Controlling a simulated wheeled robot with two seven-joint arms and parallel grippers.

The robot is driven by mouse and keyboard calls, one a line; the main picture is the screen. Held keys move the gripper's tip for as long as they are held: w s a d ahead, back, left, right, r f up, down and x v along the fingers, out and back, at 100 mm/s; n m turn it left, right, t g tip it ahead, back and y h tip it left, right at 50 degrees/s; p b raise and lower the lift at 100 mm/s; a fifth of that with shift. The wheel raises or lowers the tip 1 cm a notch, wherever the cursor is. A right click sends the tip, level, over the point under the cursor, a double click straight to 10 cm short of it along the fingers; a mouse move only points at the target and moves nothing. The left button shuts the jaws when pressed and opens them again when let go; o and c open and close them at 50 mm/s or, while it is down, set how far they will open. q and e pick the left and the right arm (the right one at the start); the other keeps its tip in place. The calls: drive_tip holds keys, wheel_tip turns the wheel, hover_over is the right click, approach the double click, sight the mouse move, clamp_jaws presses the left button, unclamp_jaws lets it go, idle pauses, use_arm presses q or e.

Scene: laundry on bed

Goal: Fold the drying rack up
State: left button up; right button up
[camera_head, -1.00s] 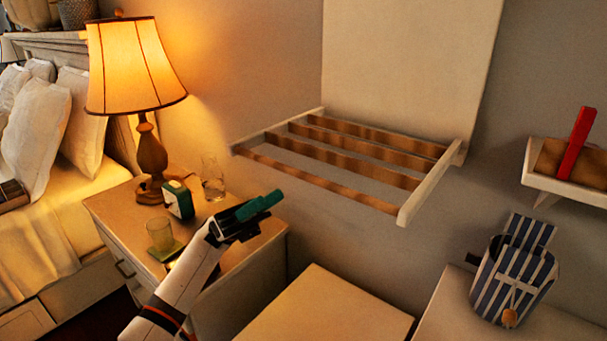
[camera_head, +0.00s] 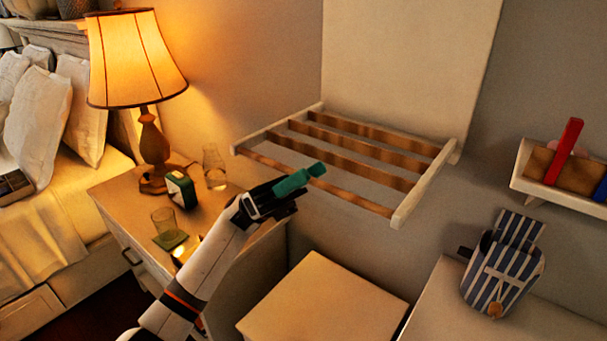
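The drying rack (camera_head: 425,185) is mounted on the wall. Its white frame with several brown wooden bars is folded out, standing away from a tall pale back panel (camera_head: 405,60). My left gripper (camera_head: 318,172) has teal fingertips and is at the rack's front bar in the picture, near its left-middle part. I cannot tell whether it touches the bar or is below and in front of it. The fingers look close together, with nothing visible between them. My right gripper is out of view.
A nightstand (camera_head: 120,200) at left bears a lit lamp (camera_head: 135,60), a clock (camera_head: 180,190), a carafe (camera_head: 214,168) and a glass (camera_head: 164,220). Below the rack is a pale box-like surface (camera_head: 320,305). A striped bag (camera_head: 503,265) and a wall shelf (camera_head: 530,188) are at right.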

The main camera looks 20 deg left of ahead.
use_arm(q)
clamp_jaws()
